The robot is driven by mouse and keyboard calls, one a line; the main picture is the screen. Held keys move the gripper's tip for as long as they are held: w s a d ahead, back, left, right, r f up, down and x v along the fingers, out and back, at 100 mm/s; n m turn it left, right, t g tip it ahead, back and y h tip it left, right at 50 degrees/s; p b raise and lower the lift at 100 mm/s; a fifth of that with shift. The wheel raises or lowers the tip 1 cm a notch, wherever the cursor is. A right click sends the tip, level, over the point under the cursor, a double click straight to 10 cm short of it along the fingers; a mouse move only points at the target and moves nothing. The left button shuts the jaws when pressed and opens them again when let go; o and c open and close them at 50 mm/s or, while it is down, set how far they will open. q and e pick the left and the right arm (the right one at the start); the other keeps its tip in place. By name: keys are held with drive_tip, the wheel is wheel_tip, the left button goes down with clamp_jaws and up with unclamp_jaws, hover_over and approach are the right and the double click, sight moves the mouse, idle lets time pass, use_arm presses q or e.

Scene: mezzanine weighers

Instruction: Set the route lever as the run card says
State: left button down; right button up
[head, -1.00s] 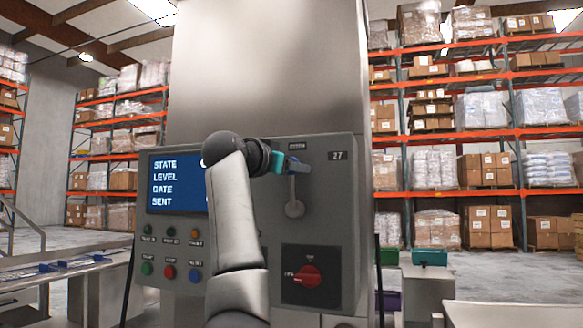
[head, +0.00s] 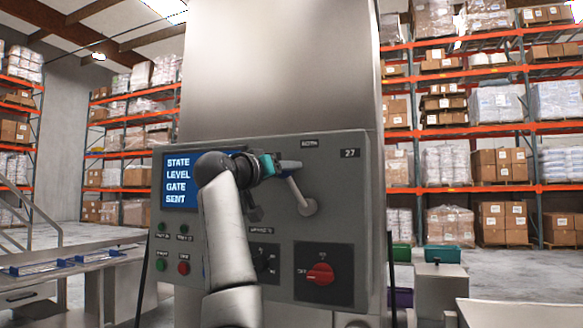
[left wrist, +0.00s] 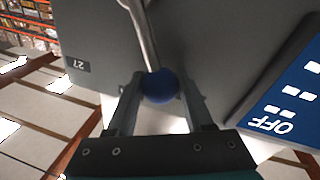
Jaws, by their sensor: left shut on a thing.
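The route lever (head: 297,192) is on the upper right of the grey control panel (head: 345,215). Its metal rod leans up and to the left from a round pivot. In the left wrist view the lever's blue ball knob (left wrist: 160,86) sits between the two fingers. My left gripper (head: 284,166) is shut on this knob, which it mostly hides in the head view. The blue screen (head: 178,183) reads STATE, LEVEL, GATE, SENT; my arm covers its right part. No run card can be made out. My right gripper is not in view.
A red rotary switch (head: 321,274) sits below the lever, and a plate marked 27 (head: 350,153) is to its right. Green (head: 161,265) and red (head: 183,268) buttons are at lower left, partly near my arm. Pallet racks (head: 480,130) stand far behind.

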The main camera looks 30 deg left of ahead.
use_arm(q)
drive_tip(key=shift+a+f+n, duration=0.4)
drive_tip(key=shift+a+n, duration=0.05)
drive_tip(key=shift+n, duration=0.25)
drive_tip(key=shift+c, duration=1.6)
unclamp_jaws()
drive_tip(key=shift+s, duration=0.1)
drive_tip(key=s+d+f+b, duration=0.1)
drive_tip(key=s+b, duration=0.1)
drive_tip(key=s, duration=1.3)
drive_tip(key=shift+f, duration=0.3)
drive_tip(key=shift+d+f, duration=0.1)
